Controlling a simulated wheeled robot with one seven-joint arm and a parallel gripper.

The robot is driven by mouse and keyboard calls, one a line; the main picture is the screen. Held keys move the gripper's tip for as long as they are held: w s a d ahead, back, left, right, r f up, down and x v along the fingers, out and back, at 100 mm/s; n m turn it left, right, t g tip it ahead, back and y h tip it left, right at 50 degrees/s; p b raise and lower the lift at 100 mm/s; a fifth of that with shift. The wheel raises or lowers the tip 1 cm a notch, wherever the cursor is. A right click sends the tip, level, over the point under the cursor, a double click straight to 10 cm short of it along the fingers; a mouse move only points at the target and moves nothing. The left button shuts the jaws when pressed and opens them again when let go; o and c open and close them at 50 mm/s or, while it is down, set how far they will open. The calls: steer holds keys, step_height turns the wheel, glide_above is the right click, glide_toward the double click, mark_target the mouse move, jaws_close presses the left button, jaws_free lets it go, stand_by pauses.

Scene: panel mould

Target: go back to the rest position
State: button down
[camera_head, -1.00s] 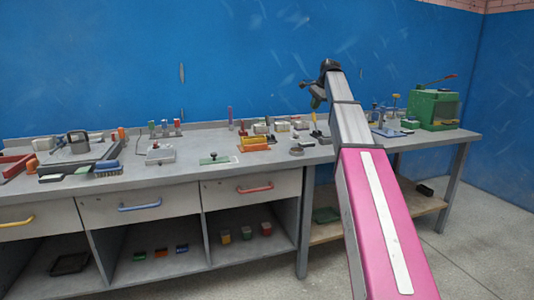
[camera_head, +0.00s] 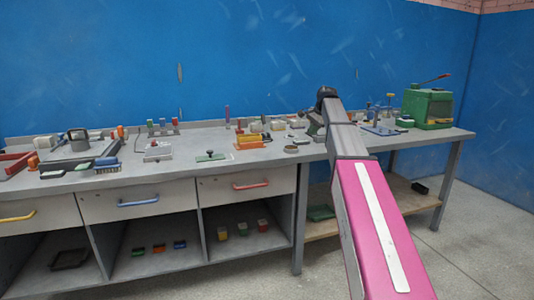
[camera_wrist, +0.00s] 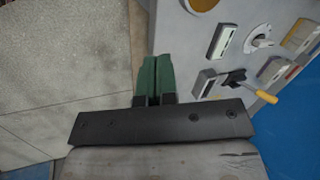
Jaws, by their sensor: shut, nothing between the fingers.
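My gripper (camera_wrist: 153,82) shows in the wrist view with its two green fingers side by side and closed, nothing between them. Below the fingers, in that view, is the tiled floor (camera_wrist: 60,60) at left and the bench top (camera_wrist: 210,40) at right. In the head view my gripper (camera_head: 312,128) is a small dark shape at the end of my arm, above the right part of the long grey workbench (camera_head: 130,183). My arm hides part of the bench there.
A green machine (camera_head: 428,106) with a red-tipped lever stands at the bench's right end. Drawers with coloured handles, such as a red one (camera_head: 251,185), line the front. The floor (camera_head: 480,230) at right is mostly clear.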

steer(key=s+a+f+n+g+h, duration=0.1)
steer(key=s+f+n, duration=0.1)
steer(key=s+f, duration=0.75)
steer(key=s+f+n, duration=0.3)
steer(key=s+f, duration=0.3)
steer(key=f, duration=0.7)
steer(key=s+a+f+n+g+h, duration=0.1)
steer(key=s+f+n, duration=0.1)
steer(key=s+f, duration=0.7)
steer(key=s+f+n+g, duration=0.1)
steer(key=s+f+n, duration=0.2)
steer(key=s+f, duration=0.8)
steer(key=shift+s+n+h, duration=0.25)
steer(key=shift+n+h, duration=0.05)
steer(key=shift+n, duration=0.1)
